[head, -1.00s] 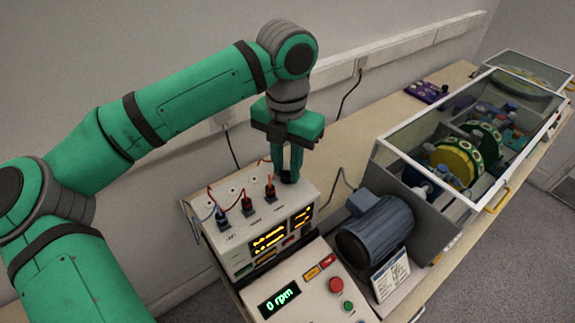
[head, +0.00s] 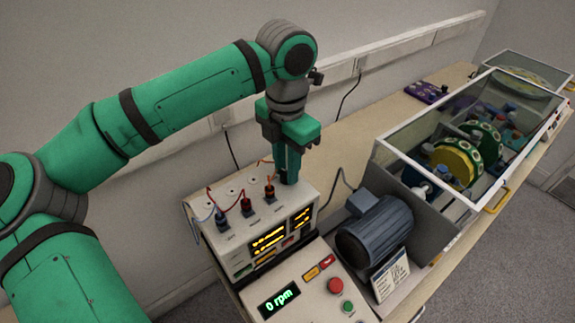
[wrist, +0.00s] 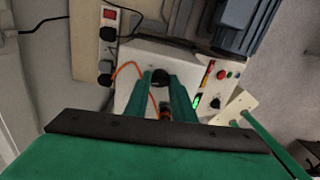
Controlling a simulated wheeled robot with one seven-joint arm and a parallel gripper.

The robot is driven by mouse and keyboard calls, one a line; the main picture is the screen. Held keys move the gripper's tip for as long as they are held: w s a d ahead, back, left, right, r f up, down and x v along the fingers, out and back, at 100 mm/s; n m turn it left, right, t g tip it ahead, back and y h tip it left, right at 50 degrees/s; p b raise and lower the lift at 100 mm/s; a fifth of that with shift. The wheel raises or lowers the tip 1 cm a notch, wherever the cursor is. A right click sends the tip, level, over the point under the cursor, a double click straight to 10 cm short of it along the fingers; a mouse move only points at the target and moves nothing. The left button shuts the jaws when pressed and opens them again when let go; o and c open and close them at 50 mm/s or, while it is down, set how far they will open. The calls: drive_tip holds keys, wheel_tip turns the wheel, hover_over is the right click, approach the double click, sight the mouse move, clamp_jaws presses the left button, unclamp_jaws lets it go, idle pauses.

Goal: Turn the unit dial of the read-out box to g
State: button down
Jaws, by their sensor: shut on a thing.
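The read-out box (head: 290,208) is a cream box with lit amber displays and several plugs with red and blue leads on its top. My gripper (head: 289,178) points down at the right end of its top. In the wrist view my gripper's green fingers (wrist: 161,82) are shut on a round black knob, the unit dial (wrist: 160,75), one finger on each side. The fingers hide the dial in the head view. The dial's markings and pointer cannot be read.
A control panel (head: 320,300) reading 0 rpm stands in front of the box. A grey motor (head: 375,235) and a clear-covered rig (head: 400,150) with a yellow disc are to the right. Leads rise close beside my fingers.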

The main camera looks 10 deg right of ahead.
sight(285, 171)
drive_tip(key=shift+a, duration=0.1)
idle(0.6)
drive_tip(key=c, duration=1.5)
unclamp_jaws()
wheel_tip(285, 171, up, 11)
drive_tip(key=shift+f, duration=0.1)
